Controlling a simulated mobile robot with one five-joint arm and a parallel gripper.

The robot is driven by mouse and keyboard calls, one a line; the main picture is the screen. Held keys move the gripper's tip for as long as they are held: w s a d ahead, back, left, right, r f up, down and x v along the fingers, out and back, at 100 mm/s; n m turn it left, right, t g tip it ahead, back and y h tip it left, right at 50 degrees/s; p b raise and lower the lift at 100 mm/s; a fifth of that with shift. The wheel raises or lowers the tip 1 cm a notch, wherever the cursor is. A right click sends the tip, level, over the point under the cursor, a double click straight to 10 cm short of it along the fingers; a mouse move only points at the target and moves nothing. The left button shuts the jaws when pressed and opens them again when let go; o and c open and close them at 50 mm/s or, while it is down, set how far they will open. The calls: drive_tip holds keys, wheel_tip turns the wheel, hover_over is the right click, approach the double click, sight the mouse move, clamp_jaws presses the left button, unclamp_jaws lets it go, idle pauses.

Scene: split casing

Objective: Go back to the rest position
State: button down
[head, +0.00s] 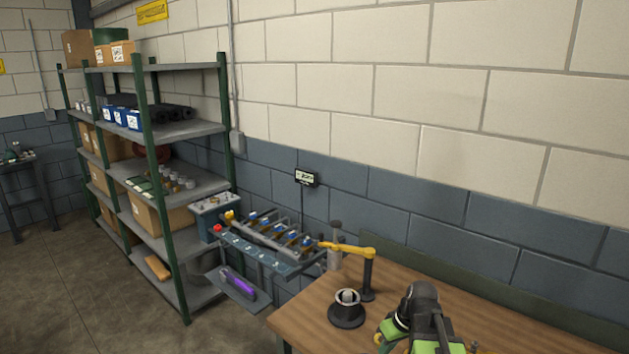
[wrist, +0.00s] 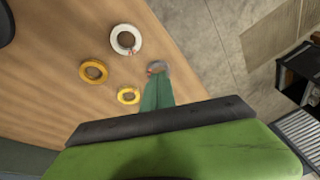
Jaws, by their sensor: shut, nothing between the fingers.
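My gripper (wrist: 157,92) shows in the wrist view as a narrow, dark green tapered shape beyond my green and black wrist. It looks shut and empty, over the wooden table (wrist: 60,60). A grey ring (wrist: 162,67) lies by its tip; I cannot tell whether they touch. In the head view, part of my dark and green arm (head: 425,308) stands at the lower right, over the table's near part. The fingertips cannot be made out there.
A white ring (wrist: 126,38), an orange ring (wrist: 93,71) and a yellow ring (wrist: 128,95) lie on the table. A black round holder (head: 346,314) and a post with a yellow arm (head: 367,275) stand on it. A metal shelf (head: 182,128) stands left; floor there is clear.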

drive_tip(key=s+a+f+m+g+h, duration=0.2)
drive_tip(key=s+a+m, duration=0.2)
drive_tip(key=s+a, duration=0.2)
drive_tip(key=shift+s+a+f+h+b, duration=0.3)
drive_tip(key=shift+a+b, duration=0.15)
drive_tip(key=shift+a, duration=0.5)
